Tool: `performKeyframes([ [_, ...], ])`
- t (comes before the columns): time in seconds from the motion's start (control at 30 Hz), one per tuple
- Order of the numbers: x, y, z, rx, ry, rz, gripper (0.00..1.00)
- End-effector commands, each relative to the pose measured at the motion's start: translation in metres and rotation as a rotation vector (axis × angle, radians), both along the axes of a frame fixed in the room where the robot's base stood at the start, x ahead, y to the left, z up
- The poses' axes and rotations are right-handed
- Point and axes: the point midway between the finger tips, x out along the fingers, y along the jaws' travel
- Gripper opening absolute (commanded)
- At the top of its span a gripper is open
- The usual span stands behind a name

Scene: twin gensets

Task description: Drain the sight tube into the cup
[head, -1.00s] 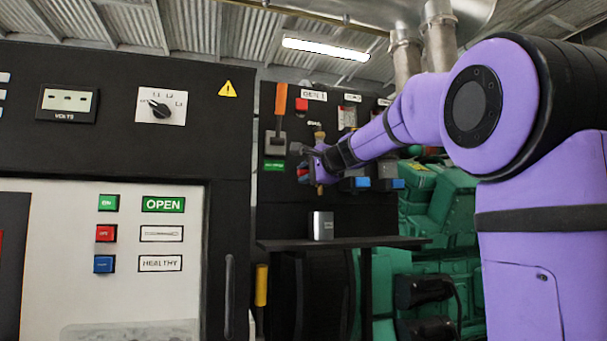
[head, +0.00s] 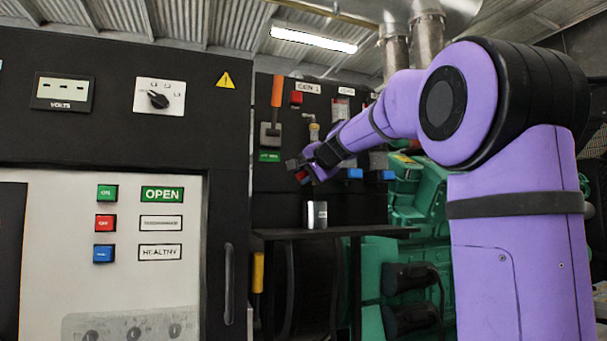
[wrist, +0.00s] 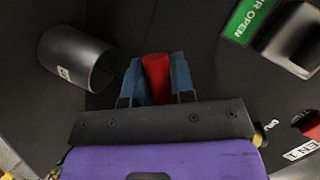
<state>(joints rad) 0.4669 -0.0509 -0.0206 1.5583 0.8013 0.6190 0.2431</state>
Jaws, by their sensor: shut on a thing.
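My gripper (head: 300,168) is at the dark panel, just below the sight tube fitting (head: 313,130) with its brass-coloured top. In the wrist view my gripper (wrist: 156,72) has its blue fingers shut on a red handle (wrist: 155,75). The handle's far end and what it joins are hidden. The metal cup (head: 316,214) stands upright on the dark shelf, below and slightly right of my gripper. It also shows in the wrist view as a grey open cylinder (wrist: 75,58), apart from the fingers. Any liquid in tube or cup cannot be made out.
The shelf (head: 335,233) juts from the panel. An orange-handled lever (head: 277,92) is above left, over a green label (head: 269,156). Blue-ended parts (head: 355,174) are close on the right. A black and white cabinet (head: 140,260) fills the left; green machinery (head: 420,215) is behind.

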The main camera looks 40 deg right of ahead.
Motion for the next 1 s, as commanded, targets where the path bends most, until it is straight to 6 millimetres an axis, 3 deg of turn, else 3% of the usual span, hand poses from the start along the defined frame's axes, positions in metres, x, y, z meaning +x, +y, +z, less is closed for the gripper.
performKeyframes([
  [0.37, 0.0, 0.0, -0.001, -0.005, 0.004, 0.001, 0.0],
  [0.4, 0.0, 0.0, -0.001, -0.005, 0.004, 0.001, 0.25],
  [0.5, 0.0, 0.0, -0.001, -0.005, 0.004, 0.0, 0.48],
  [0.83, -0.002, 0.0, 0.0, -0.005, 0.002, 0.0, 0.48],
  [1.0, -0.02, 0.001, 0.008, -0.006, 0.0, 0.0, 0.48],
])
